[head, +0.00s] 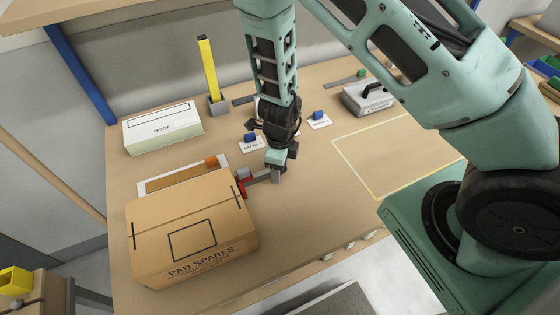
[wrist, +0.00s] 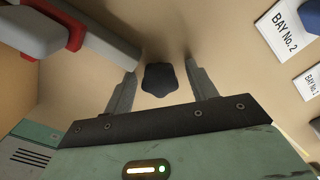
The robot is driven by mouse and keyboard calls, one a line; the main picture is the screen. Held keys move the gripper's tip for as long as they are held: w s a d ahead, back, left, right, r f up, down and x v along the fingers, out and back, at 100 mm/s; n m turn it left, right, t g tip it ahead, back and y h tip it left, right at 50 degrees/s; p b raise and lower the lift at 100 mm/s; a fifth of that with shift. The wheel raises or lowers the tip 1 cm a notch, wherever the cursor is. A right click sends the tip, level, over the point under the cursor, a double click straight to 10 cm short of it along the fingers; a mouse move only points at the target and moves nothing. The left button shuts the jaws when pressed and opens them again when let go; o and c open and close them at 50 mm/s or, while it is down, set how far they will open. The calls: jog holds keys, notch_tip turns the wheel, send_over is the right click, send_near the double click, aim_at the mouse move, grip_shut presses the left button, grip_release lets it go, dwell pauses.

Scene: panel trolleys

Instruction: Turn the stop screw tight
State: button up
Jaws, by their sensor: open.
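A dark knob with a lobed edge (wrist: 160,78), which looks like the head of the stop screw, shows in the wrist view just beyond my palm. My gripper (wrist: 160,88) is open, with one finger on each side of the knob. A narrow gap shows between the knob and each finger. In the head view my gripper (head: 279,174) points down low over the table, right of the carton. The knob is hidden there by my gripper and wrist. A grey bar (wrist: 108,45) with a red part (wrist: 76,36) lies left of the knob.
A "PAD SPARES" carton (head: 190,228) stands left of my gripper, close to the red part (head: 242,188). Bay cards with blue blocks (head: 319,121) lie behind. A white box (head: 163,128), a yellow upright (head: 208,70) and a grey case (head: 367,98) stand farther back. The yellow-outlined area (head: 400,155) is clear.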

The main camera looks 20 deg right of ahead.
notch_tip(320, 180, up, 7)
jog(key=p, duration=0.7)
jog(key=shift+r, duration=0.2)
jog(key=shift+f, duration=0.15)
jog(key=s+a+r+n+g+y+b, duration=0.1)
jog(key=s+a+r+n+y+b, duration=0.2)
jog(key=a+r+n, duration=0.4)
jog(key=s+a+r+n+b, duration=0.2)
jog(key=s+a+r+n, duration=0.25)
jog(key=n, duration=0.35)
jog(key=s+d+r+n+h+b, duration=0.1)
jog(key=s+d+r+n+b, duration=0.1)
jog(key=s+n, duration=0.4)
jog(key=s+d+r+n+t+h+b, duration=0.1)
jog(key=s+d+r+n+b, duration=0.2)
jog(key=n, duration=1)
jog(key=s+r, duration=0.2)
jog(key=s, duration=0.1)
jog(key=shift+s+r, duration=0.15)
jog(key=shift+s, duration=0.15)
